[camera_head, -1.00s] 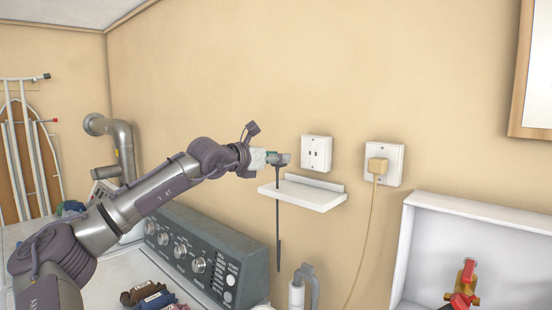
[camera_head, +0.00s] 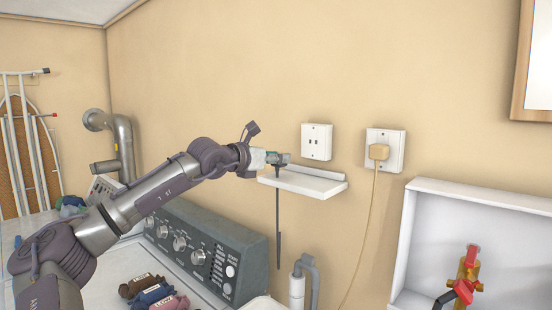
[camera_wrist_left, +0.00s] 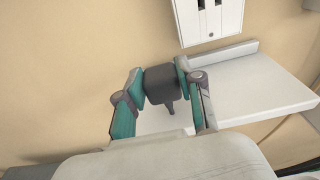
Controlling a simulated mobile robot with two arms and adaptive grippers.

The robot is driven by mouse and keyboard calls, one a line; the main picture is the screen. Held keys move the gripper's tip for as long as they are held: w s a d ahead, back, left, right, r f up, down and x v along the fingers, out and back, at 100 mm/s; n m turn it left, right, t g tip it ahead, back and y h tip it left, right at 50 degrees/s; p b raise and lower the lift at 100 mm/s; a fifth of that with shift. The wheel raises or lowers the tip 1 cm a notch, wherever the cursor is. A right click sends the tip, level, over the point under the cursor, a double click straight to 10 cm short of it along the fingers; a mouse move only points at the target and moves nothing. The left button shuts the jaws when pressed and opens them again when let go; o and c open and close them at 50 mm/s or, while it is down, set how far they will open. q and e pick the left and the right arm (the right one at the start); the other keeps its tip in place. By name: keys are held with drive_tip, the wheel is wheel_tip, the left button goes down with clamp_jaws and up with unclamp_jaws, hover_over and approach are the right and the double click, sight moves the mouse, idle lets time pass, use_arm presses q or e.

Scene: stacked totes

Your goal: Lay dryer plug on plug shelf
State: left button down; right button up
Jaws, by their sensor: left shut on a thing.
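The dark grey dryer plug (camera_wrist_left: 163,85) is between the two teal fingers of my left gripper (camera_wrist_left: 160,72), which is shut on it. In the head view the gripper (camera_head: 270,158) holds the plug (camera_head: 285,158) just above the left part of the white plug shelf (camera_head: 318,187). The plug's dark cord (camera_head: 278,225) hangs down in front of the shelf. In the left wrist view the shelf (camera_wrist_left: 265,95) lies behind and to the right of the plug. Whether the plug touches the shelf cannot be told. My right gripper is out of view.
A white wall socket (camera_head: 317,142) is above the shelf. A second socket (camera_head: 398,140) with a beige plug (camera_head: 379,152) and cord is to the right. The dryer control panel (camera_head: 215,245) is below left. A white recessed box (camera_head: 425,235) with a red-handled valve is at right.

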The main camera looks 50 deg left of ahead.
use_arm(q)
drive_tip(key=shift+f+b, duration=1.2)
drive_tip(key=shift+f, duration=0.15)
drive_tip(key=c, duration=0.7)
unclamp_jaws()
drive_tip(key=shift+o, duration=0.2)
drive_tip(key=shift+s, duration=0.15)
drive_tip(key=shift+s+d+r, duration=0.15)
drive_tip(key=shift+s+r, duration=0.05)
drive_tip(key=shift+s, duration=0.55)
drive_tip(key=s+d+r, duration=0.1)
drive_tip(key=s, duration=0.9)
drive_tip(key=shift+r, duration=0.15)
